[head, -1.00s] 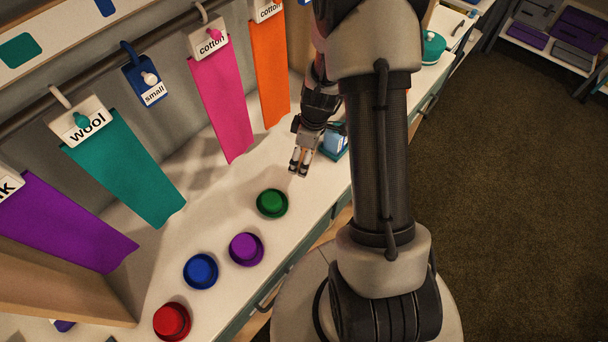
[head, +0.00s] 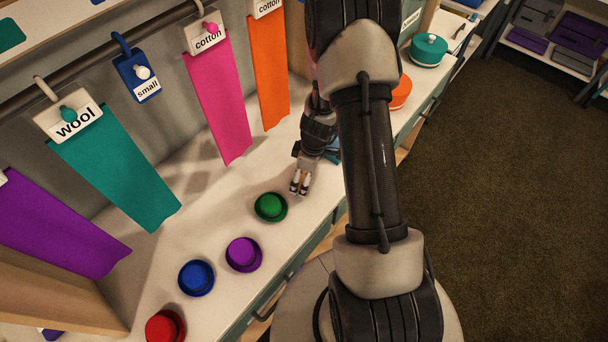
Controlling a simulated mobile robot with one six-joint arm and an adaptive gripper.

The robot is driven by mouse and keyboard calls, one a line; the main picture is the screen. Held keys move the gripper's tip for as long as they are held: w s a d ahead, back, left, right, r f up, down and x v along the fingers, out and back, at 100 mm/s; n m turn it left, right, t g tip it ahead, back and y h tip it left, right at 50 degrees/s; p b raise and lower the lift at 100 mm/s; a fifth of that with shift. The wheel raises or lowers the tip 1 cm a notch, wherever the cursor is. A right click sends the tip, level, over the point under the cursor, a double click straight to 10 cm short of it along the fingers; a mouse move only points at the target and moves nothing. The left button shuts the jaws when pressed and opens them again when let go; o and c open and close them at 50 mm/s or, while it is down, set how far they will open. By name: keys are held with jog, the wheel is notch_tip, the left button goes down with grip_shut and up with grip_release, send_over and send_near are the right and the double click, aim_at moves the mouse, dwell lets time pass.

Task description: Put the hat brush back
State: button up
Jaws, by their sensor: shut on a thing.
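My gripper (head: 299,187) points down just above the counter (head: 225,215), behind and a little right of the green hat. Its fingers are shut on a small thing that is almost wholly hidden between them. I cannot make out its shape, or whether it is the hat brush. No hat brush shows clearly elsewhere. A blue-teal object (head: 332,157) is partly hidden behind my gripper and arm.
Green (head: 270,206), purple (head: 243,254), blue (head: 196,277) and red (head: 165,326) hats line the counter. Hanging cloths, including a pink one (head: 222,100), border it at left. An orange round thing (head: 401,92) and a teal lidded pot (head: 429,49) stand farther right.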

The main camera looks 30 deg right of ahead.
jog(key=shift+f, duration=0.15)
jog(key=o, duration=0.8)
